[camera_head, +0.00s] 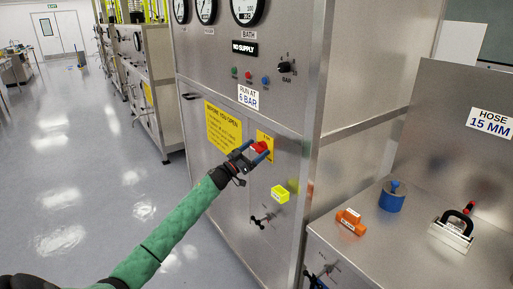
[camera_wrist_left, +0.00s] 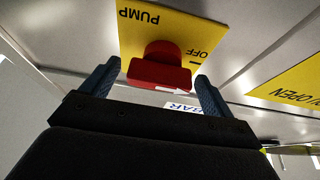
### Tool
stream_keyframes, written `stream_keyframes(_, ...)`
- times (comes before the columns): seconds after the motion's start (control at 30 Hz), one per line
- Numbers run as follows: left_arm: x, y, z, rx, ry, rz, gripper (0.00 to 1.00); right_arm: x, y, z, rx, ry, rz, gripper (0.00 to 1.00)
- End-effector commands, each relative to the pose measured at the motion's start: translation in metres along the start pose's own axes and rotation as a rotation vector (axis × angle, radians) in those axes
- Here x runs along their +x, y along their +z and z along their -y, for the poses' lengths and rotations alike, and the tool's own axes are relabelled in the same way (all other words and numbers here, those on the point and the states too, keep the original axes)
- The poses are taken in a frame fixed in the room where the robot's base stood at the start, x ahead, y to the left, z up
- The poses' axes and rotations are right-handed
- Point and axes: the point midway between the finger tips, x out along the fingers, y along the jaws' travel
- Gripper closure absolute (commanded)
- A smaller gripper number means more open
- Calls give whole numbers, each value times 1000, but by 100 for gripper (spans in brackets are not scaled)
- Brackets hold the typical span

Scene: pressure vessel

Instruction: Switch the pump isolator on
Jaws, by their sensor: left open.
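The pump isolator is a red knob (camera_head: 260,147) on a yellow plate (camera_head: 268,140) on the cabinet front. In the left wrist view the knob (camera_wrist_left: 158,72) shows close up, with a white arrow on its edge. The yellow plate (camera_wrist_left: 140,32) reads PUMP, upside down, with OFF beside the knob at right. My left gripper (camera_head: 249,156) is open at the knob. In the left wrist view its two blue fingers (camera_wrist_left: 157,76) stand on either side of the knob, with a visible gap at each side. My right gripper cannot be made out.
A larger yellow notice (camera_head: 223,130) is left of the isolator. A yellow tag (camera_head: 279,192) and a small black valve handle (camera_head: 262,220) are below. Gauges and small buttons are above. A metal bench at right holds an orange fitting (camera_head: 350,220), a blue cylinder (camera_head: 392,198) and a black-handled block (camera_head: 453,230).

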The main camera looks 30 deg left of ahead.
Motion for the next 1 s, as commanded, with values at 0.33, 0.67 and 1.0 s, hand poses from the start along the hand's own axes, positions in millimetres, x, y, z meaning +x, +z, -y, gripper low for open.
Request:
stream_keyframes(0.33,7,0,0,0,0,0,13,10,5,-2,0,2,1,64)
stream_keyframes(0.67,7,0,0,0,0,0,54,9,4,-1,1,1,-1,64)
stream_keyframes(1.0,7,1,0,33,14,0,57,7,3,0,0,0,11,64)
